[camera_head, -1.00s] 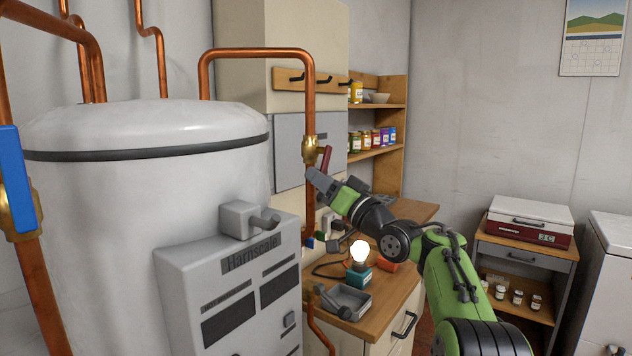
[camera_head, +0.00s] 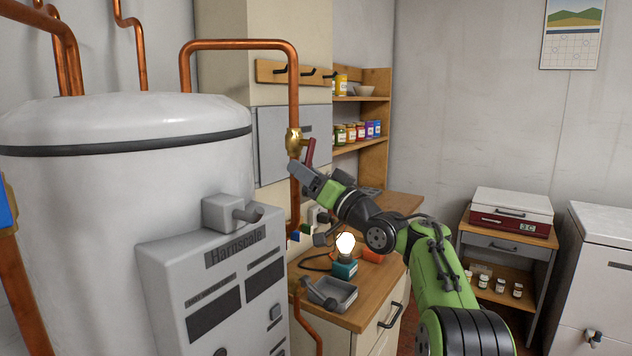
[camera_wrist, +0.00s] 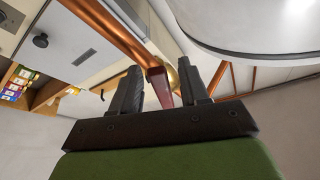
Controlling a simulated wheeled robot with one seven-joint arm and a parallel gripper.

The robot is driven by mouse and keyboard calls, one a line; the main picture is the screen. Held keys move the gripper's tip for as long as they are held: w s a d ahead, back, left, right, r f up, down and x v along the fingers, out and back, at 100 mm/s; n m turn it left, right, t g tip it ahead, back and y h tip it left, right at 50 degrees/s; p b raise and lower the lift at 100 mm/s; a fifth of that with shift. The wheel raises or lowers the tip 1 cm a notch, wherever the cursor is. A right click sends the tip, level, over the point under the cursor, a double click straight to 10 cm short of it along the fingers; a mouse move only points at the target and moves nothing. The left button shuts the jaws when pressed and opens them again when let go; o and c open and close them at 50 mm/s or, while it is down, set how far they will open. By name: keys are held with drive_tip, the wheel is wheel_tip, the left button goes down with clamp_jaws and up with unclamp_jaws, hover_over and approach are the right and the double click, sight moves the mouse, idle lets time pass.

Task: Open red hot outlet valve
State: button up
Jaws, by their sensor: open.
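The red valve handle (camera_head: 310,151) sits on a brass valve body (camera_head: 293,142) on the vertical copper pipe right of the white tank. The handle stands nearly in line with the pipe, tilted a little away from it. My gripper (camera_head: 298,172) is just below and beside the handle in the head view. In the wrist view, my gripper (camera_wrist: 165,92) is open, and the red handle (camera_wrist: 160,87) shows between its two dark fingers, with the brass body (camera_wrist: 186,80) partly hidden behind the right finger. I cannot tell whether a finger touches the handle.
The white tank (camera_head: 120,130) and its grey control box (camera_head: 225,290) stand close on the left. A blue handle (camera_head: 6,205) shows at the left edge. A lit bulb (camera_head: 345,243) and a grey tray (camera_head: 335,293) are on the wooden bench below my arm.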

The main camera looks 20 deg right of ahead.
drive_tip(key=b+v, duration=0.3)
drive_tip(key=v, duration=1.2)
drive_tip(key=shift+s+d, duration=0.2)
